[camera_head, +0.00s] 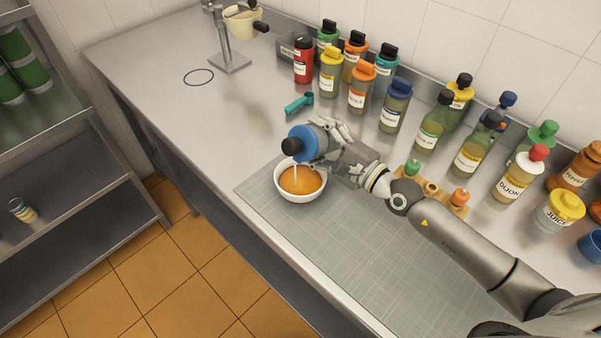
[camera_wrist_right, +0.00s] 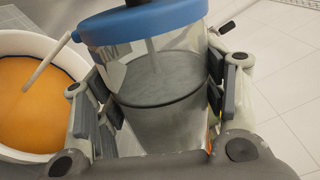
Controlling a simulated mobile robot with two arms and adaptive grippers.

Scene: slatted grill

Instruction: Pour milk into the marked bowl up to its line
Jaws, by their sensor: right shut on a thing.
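My right gripper (camera_head: 330,140) is shut around a clear container with a blue lid (camera_head: 309,141) and a dark cap. The bowl sits upright on a grey mat and holds orange contents (camera_head: 301,180). A thin pale stream runs from the container's mouth down into the bowl. In the right wrist view, the gripper's fingers (camera_wrist_right: 165,95) press both sides of the container (camera_wrist_right: 160,85), and the stream slants toward the bowl (camera_wrist_right: 45,40). My left gripper is out of view.
Several bottles (camera_head: 390,105) stand along the wall behind and right of my arm. A wooden holder with small bottles (camera_head: 430,190) is close beside the arm. A teal tool (camera_head: 298,104) lies behind the container.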

